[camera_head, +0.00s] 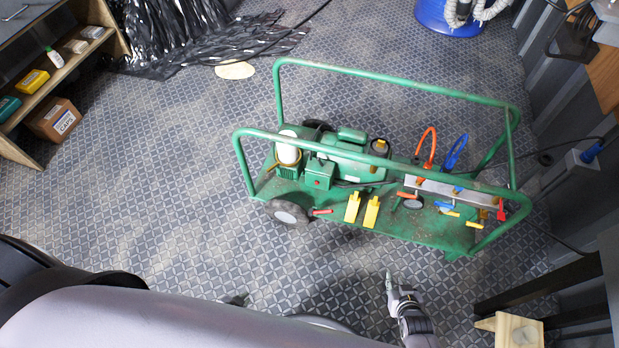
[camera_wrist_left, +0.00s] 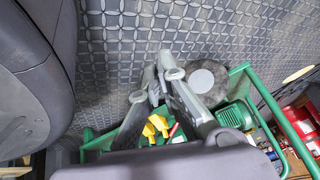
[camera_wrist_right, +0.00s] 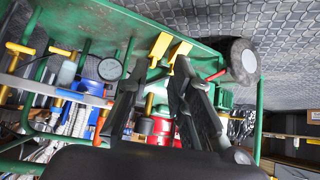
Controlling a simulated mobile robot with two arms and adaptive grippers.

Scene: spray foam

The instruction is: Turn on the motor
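A green wheeled cart (camera_head: 425,228) carries the green motor (camera_head: 345,158). A small green box with a red button (camera_head: 319,180) sits at the motor's near side. Two yellow handles (camera_head: 362,209) and a red lever (camera_head: 321,211) stick out on the cart's near side. My right gripper (camera_head: 390,280) is in front of the cart, apart from it; the right wrist view shows its fingers (camera_wrist_right: 156,72) spread and empty. My left gripper (camera_head: 238,299) is mostly hidden by my own body in the head view. In the left wrist view its fingertips (camera_wrist_left: 160,68) are close together with nothing between them.
The cart's green rail (camera_head: 380,170) runs along its near side, above the motor. A shelf (camera_head: 60,70) stands at upper left, with a cardboard box (camera_head: 53,119). A wooden stool (camera_head: 515,328) is at lower right. The floor left of the cart is clear.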

